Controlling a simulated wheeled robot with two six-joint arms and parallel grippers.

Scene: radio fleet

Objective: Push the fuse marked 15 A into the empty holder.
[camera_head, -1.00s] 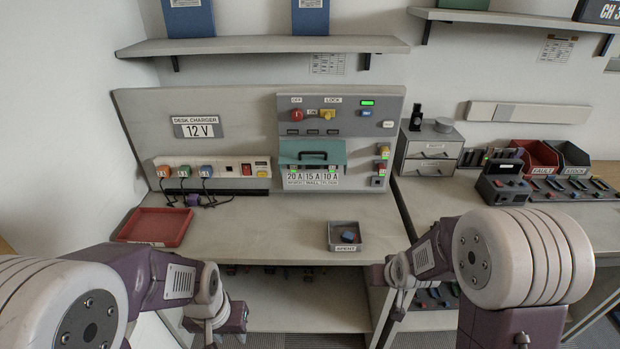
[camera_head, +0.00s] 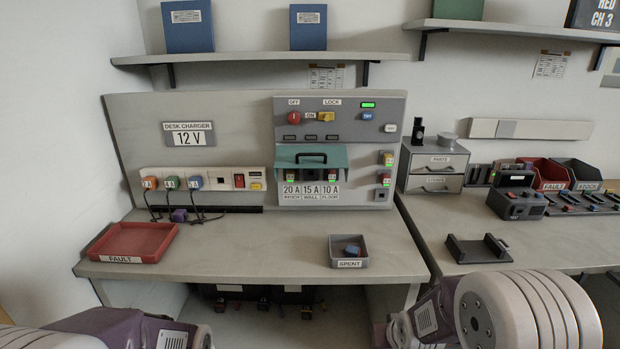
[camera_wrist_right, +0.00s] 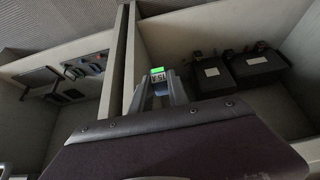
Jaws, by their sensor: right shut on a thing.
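In the right wrist view my right gripper (camera_wrist_right: 158,88) is shut on a fuse (camera_wrist_right: 157,74) with a green top and a white label that seems to read 15 A. The gripper is over the open shelf space below a bench, well away from the fuse panel. In the head view the fuse panel (camera_head: 368,145) stands at the back of the desk, its teal cover (camera_head: 340,157) raised. Below the cover are positions labelled 20 A, 15 A and 10 A. The middle holder (camera_head: 311,177) looks dark and empty, with a fuse on either side. My left gripper is out of view.
A red FAULT tray (camera_head: 132,258) lies at the desk's left and a grey SPENT tray (camera_head: 349,264) at its right front. The desk between is clear. A dark cradle (camera_head: 478,249) and a radio (camera_head: 517,204) are on the right bench. Shelves hang above.

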